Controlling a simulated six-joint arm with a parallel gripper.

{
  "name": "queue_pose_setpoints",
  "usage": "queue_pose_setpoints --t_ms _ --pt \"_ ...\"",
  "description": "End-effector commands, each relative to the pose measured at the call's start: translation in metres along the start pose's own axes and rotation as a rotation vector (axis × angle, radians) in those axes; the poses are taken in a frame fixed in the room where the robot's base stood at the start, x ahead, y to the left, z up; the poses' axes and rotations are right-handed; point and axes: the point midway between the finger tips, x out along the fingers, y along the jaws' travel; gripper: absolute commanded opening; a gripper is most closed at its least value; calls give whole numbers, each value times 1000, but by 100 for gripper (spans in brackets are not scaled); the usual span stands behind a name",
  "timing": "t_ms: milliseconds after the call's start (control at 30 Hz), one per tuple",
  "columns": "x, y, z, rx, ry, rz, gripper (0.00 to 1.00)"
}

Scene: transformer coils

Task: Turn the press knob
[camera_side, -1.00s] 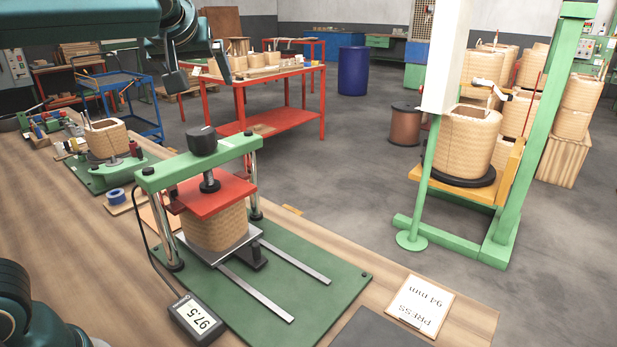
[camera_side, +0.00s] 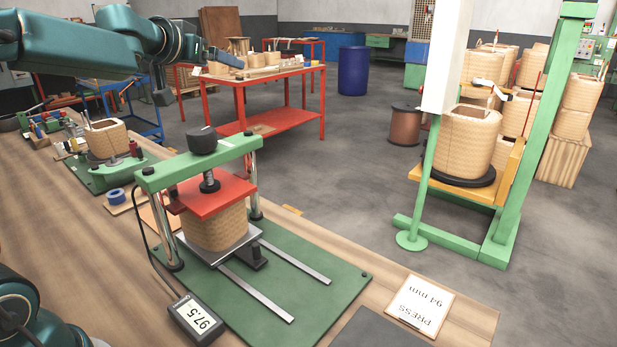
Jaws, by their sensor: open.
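The black press knob (camera_side: 202,140) sits on top of the green press crossbar (camera_side: 190,168). Its screw runs down to a red plate (camera_side: 216,196), which rests on a tan wound coil (camera_side: 215,228) in the press. The display (camera_side: 196,318) wired to the press reads 97.5. A card (camera_side: 420,306) on the bench reads PRESS 94 mm. My gripper (camera_side: 195,78) is open and empty, its fingers spread wide. It is above and behind the knob in the picture, apart from it.
The press stands on a green base with two metal rails (camera_side: 258,290). Behind it on the bench are another coil (camera_side: 106,137) on a green fixture and a blue tape roll (camera_side: 115,195). A green stand (camera_side: 505,160) with a larger coil is at right.

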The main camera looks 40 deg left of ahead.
Motion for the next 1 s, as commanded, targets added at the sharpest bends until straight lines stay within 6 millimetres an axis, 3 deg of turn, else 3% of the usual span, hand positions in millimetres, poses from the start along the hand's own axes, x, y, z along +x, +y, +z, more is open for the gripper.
queue_pose_setpoints --t_ms 500,667,767,1000 --pt "2 0 0 18 14 30 94" --pt "-12 4 6 -11 -22 -6 94" --pt "-32 9 22 -51 -98 -48 94" --pt "-85 24 84 -107 -359 -90 94"
